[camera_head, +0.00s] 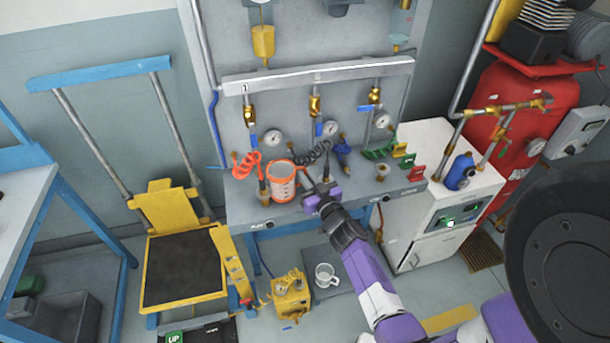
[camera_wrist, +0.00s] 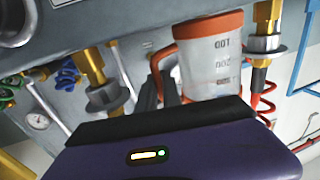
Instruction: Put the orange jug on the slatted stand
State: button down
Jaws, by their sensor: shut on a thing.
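The orange jug (camera_head: 282,182), pale with orange bands and an orange handle, is upright at the grey bench's shelf, left of my gripper (camera_head: 309,186). In the wrist view the jug (camera_wrist: 212,68) shows measuring marks, upside down in that picture. My gripper (camera_wrist: 172,92) is shut on its handle (camera_wrist: 154,72). I cannot tell whether the jug's base touches the shelf. A brown slatted piece (camera_head: 483,253) lies low on the floor at the right, by the white cabinet; I cannot be sure that it is the slatted stand.
Coiled hoses, gauges and brass valves (camera_head: 315,105) crowd the bench around the jug. A blue can (camera_head: 458,172) stands on the white cabinet (camera_head: 430,200).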

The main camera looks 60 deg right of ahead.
jog(key=shift+f, duration=0.15)
jog(key=c, duration=1.8)
grip_release()
jog(key=shift+r, duration=0.25)
